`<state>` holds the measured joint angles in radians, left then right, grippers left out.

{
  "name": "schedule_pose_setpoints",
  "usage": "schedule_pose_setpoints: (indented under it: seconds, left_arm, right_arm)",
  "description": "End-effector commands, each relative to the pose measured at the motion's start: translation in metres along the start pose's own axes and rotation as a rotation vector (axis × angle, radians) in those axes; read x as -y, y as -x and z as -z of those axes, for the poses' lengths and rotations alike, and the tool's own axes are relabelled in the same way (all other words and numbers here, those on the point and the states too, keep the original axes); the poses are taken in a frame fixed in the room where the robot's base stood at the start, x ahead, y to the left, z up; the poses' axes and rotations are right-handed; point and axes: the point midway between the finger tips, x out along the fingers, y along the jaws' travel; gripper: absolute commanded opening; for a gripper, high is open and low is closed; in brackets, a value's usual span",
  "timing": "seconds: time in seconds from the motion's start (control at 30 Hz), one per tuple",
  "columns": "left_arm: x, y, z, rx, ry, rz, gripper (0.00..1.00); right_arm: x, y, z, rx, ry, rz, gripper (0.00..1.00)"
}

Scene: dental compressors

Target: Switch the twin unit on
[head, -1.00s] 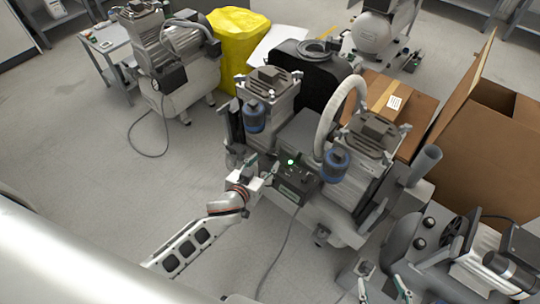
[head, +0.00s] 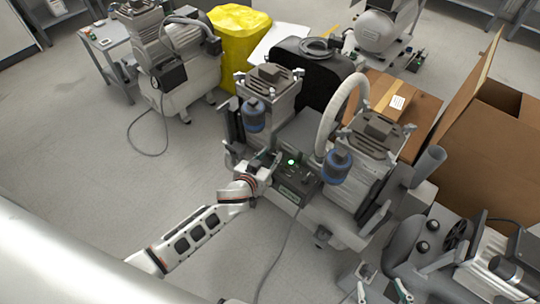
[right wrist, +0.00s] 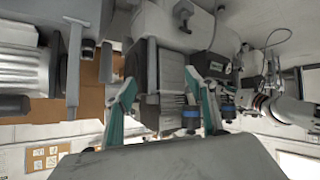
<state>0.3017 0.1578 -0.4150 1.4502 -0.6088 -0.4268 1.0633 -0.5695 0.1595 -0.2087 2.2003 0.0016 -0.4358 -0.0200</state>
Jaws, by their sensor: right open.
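The twin unit (head: 322,205) has two ribbed pump heads with blue-capped canisters, and stands in the middle of the head view. Its dark control box (head: 290,190) faces my left arm, with a green light (head: 292,162) glowing on top. My left gripper (head: 264,162) is at the left side of this box; its fingertips blend into the box, so contact and opening are unclear. My right gripper (head: 381,290) is open and empty at the bottom of the head view. In the upside-down right wrist view, its fingers (right wrist: 165,100) are apart, with the control box (right wrist: 212,66) beyond.
Another compressor (head: 460,250) stands at the lower right, close to my right gripper. Cardboard boxes (head: 480,150) are behind it. A yellow bin (head: 238,45) and another compressor (head: 178,65) stand at the back left.

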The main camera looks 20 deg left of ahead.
Motion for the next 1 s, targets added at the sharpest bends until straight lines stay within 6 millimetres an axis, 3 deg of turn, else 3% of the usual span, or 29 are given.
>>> schedule_pose_setpoints:
  seconds: [0.33, 0.7, 0.93, 0.97, 1.0]
  left_arm:
    - [0.002, -0.001, 0.010, -0.008, -0.055, -0.119, 0.07]
    - [0.002, 0.000, 0.002, -0.003, -0.104, -0.258, 0.07]
    - [0.002, 0.000, 0.001, -0.003, -0.103, -0.258, 0.07]
    - [0.002, 0.000, 0.001, -0.003, -0.103, -0.258, 0.31]
    - [0.002, 0.000, 0.001, -0.003, -0.103, -0.258, 0.42]
  right_arm:
    - [-0.011, 0.004, 0.024, -0.035, 0.009, -0.018, 0.55]
    - [-0.007, 0.009, -0.010, 0.033, -0.003, -0.019, 0.55]
    - [-0.004, 0.009, -0.009, 0.033, -0.010, -0.018, 0.55]
    - [-0.004, 0.009, -0.009, 0.031, -0.010, -0.018, 0.55]
    - [-0.005, 0.008, -0.008, 0.030, -0.010, -0.018, 0.55]
